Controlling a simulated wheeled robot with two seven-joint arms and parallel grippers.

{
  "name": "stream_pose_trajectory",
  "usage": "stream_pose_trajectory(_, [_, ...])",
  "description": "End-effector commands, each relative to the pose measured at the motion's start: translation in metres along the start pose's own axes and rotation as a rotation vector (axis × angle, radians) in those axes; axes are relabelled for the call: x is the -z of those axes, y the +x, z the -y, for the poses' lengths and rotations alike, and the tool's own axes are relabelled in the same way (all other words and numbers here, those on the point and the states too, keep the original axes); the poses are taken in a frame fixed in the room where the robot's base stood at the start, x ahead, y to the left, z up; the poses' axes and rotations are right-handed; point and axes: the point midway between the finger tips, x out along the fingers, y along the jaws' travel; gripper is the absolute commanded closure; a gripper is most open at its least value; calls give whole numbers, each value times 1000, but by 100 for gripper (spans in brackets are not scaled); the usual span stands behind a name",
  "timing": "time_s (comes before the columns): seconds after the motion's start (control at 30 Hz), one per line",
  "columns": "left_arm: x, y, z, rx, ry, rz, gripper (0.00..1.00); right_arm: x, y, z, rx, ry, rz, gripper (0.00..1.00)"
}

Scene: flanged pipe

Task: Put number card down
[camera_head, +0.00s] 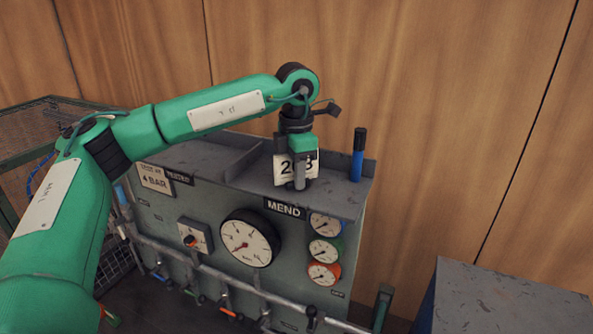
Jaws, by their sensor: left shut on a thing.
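The number card (284,173) is white with dark digits, a "2" and what looks like an "8" or "3" partly hidden by a finger. My left gripper (299,178) comes down from above and is shut on the card, holding it upright over the top of the grey-green gauge cabinet (210,208), near its front edge. I cannot tell whether the card's lower edge touches the cabinet top. My right gripper is not in view.
A blue marker with a dark cap (357,160) stands upright on the cabinet top, right of the card. The front has a large gauge (249,240), several small gauges and a MEND label (283,209). A low divider (243,161) crosses the top. A grey box (505,300) stands at right.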

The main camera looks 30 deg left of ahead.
Motion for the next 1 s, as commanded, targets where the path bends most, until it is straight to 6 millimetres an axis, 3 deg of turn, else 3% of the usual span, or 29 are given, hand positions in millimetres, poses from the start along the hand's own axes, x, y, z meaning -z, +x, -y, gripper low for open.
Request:
stream_pose_trajectory(0.1, [0, 4, 0, 0, 0, 1, 96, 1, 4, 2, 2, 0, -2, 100])
stream_pose_trajectory(0.13, [0, 2, 0, 0, 0, 1, 70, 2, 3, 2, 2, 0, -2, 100])
stream_pose_trajectory(0.23, [0, 2, 0, 0, 0, 1, 52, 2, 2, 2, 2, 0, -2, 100])
stream_pose_trajectory(0.6, [0, -3, 0, 0, 0, 0, 52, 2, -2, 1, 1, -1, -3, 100])
stream_pose_trajectory(0.67, [-1, -6, 0, -1, -1, 3, 52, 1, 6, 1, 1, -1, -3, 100])
stream_pose_trajectory(0.77, [-1, -22, 0, -3, -1, 4, 52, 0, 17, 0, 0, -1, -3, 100])
stream_pose_trajectory(1.0, [-1, -81, 0, -2, 0, 5, 52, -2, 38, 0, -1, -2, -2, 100])
